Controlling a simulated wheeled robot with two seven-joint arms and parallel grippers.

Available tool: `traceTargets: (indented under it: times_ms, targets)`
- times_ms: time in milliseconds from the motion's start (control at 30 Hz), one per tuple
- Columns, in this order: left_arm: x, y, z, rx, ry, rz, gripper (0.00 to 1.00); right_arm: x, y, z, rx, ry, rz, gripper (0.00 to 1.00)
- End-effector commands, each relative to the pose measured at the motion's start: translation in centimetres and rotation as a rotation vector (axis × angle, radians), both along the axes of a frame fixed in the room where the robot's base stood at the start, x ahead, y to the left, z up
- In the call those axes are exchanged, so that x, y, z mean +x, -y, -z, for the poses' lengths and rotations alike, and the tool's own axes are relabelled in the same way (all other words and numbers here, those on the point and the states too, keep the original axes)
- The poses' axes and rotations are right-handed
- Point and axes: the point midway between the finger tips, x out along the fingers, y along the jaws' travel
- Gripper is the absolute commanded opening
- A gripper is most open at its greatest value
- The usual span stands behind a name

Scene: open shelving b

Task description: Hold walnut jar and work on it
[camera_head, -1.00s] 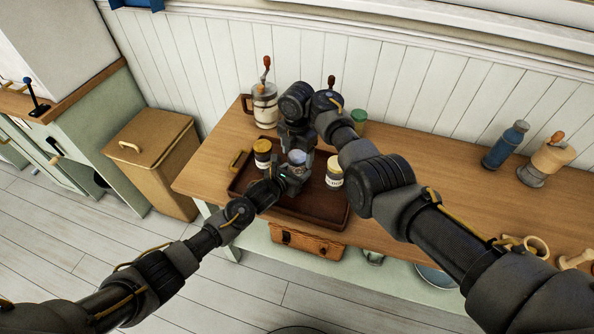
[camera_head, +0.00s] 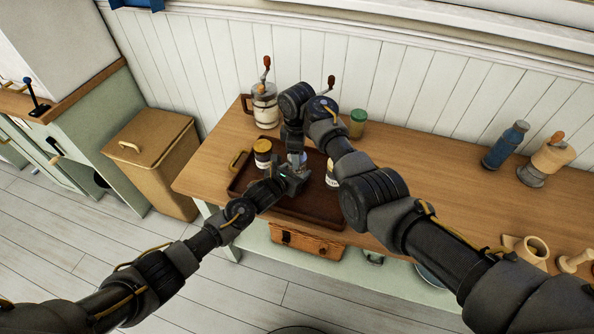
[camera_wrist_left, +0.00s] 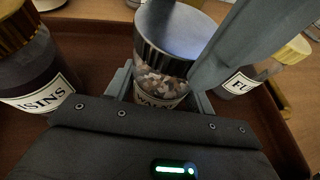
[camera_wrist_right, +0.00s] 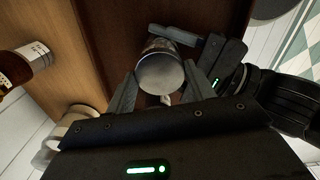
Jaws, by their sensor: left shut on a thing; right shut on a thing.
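The walnut jar (camera_wrist_left: 160,85), clear with brown nuts, a silver-blue lid (camera_wrist_left: 182,32) and a partly hidden label, stands upright over the brown tray (camera_head: 305,212). It is mostly hidden in the head view. My left gripper (camera_head: 290,178) is shut around the jar's body; its fingers also show in the left wrist view (camera_wrist_left: 165,95). My right gripper (camera_wrist_right: 158,88) comes from above and is shut at the lid, which faces its camera. The lid sits on the jar. I cannot tell whether it is loosened.
A raisins jar (camera_wrist_left: 35,65) and a jar labelled "FU…" (camera_wrist_left: 245,78) flank the walnut jar closely. A grinder (camera_head: 264,105) and a green-lidded jar (camera_head: 357,122) stand behind. The table's (camera_head: 430,165) middle right is clear.

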Motion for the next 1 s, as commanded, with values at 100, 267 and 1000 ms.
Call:
traceTargets:
  times_ms: [100, 267, 1000]
  targets:
    - [0.0, -0.1, 0.1, 0.001, -0.003, -0.001, 0.00, -0.1, -0.1, 0.1, 0.000, 0.000, 0.363, 0.26]
    - [0.0, -0.1, 0.1, 0.001, -0.003, -0.002, 0.00, 0.0, 0.0, 0.0, 0.000, -0.001, 0.557, 0.26]
    - [0.0, -0.1, 0.1, 0.002, -0.002, -0.002, 0.00, 0.0, -0.1, -2.3, 0.001, 0.001, 0.548, 0.75]
